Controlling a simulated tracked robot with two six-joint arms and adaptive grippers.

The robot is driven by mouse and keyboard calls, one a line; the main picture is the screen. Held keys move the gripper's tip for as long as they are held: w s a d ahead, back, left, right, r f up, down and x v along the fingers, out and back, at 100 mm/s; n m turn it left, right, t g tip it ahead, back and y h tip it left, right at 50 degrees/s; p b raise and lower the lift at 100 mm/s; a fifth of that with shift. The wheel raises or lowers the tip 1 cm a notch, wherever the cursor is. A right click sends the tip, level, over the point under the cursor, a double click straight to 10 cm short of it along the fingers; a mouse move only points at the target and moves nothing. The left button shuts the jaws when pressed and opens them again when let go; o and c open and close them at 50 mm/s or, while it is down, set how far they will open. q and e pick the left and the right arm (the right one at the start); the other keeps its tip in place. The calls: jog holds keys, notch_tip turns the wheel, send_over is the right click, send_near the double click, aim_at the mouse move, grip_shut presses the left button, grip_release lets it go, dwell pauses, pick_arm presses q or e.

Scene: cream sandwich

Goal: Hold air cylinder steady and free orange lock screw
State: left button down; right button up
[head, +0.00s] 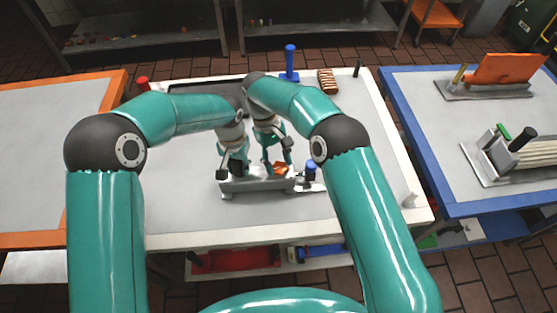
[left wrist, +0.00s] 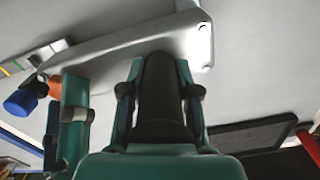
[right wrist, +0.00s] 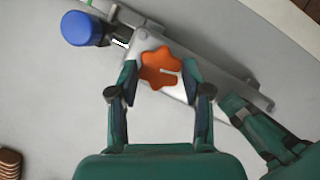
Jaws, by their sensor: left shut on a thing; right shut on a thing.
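The orange lock screw (right wrist: 160,68) is a lobed knob on the grey fixture (head: 257,185) on the middle table. My right gripper (right wrist: 160,75) is shut on the lock screw from above, with a finger on either side of its lobes. The lock screw also shows in the head view (head: 279,168). My left gripper (left wrist: 163,75) is shut on a dark cylinder (left wrist: 162,95), which I take to be the air cylinder, at the left part of the fixture. In the head view the left gripper (head: 235,170) largely hides the cylinder.
A blue-capped part (head: 311,170) stands at the fixture's right end. A blue post (head: 290,62), a striped brown block (head: 327,81) and a dark tray (head: 207,97) are at the table's back. Red and blue bins sit below the front edge. Grey tabletop around the fixture is clear.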

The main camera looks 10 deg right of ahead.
aim_at(278, 165)
jog(key=shift+a+n+t+h, duration=0.1)
jog(key=shift+n+t+h, duration=0.2)
jog(key=shift+n, duration=0.7)
jog(key=o, duration=1.2)
jog(key=shift+c, duration=0.2)
jog(key=shift+r, duration=0.15)
notch_tip(278, 165, up, 10)
jog(key=shift+f, duration=0.2)
